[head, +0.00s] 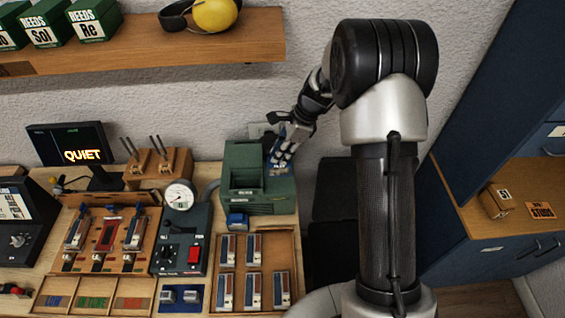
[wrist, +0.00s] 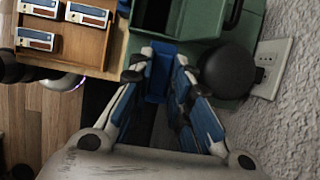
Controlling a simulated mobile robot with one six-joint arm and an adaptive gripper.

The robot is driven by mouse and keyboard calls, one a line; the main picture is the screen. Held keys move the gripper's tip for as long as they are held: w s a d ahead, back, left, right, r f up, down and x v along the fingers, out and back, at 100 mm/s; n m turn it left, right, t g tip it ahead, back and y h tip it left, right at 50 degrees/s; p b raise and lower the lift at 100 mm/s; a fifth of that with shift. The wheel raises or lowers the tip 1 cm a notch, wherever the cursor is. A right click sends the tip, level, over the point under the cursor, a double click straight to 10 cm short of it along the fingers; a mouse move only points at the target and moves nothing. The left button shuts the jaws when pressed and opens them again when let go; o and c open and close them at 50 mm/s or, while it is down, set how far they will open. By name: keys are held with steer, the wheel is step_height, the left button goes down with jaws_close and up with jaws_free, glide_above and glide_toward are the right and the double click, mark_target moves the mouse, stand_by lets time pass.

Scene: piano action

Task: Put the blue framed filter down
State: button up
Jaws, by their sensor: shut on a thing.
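My gripper (head: 278,155) is at the right edge of the green machine (head: 258,205), near the wall in the head view. In the wrist view my gripper (wrist: 161,58) is shut on a blue piece, the blue framed filter (wrist: 158,84), which shows between the two fingers. Its lower part runs down between the fingers, and the rest is hidden by them. The fingertips are close beside the green machine (wrist: 208,20). I cannot tell whether the filter touches the machine.
A wooden tray (head: 255,236) of several small blocks lies in front of the machine. A round black knob (wrist: 228,72) and a wall socket (wrist: 271,68) are close to the right finger. A shelf (head: 150,50) overhangs at the upper left. A gauge (head: 179,195) stands left of the machine.

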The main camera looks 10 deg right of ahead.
steer(key=shift+f, duration=1.85)
steer(key=shift+s, duration=0.1)
steer(key=shift+f+b, duration=0.15)
steer(key=shift+b, duration=0.15)
steer(key=o, duration=0.9)
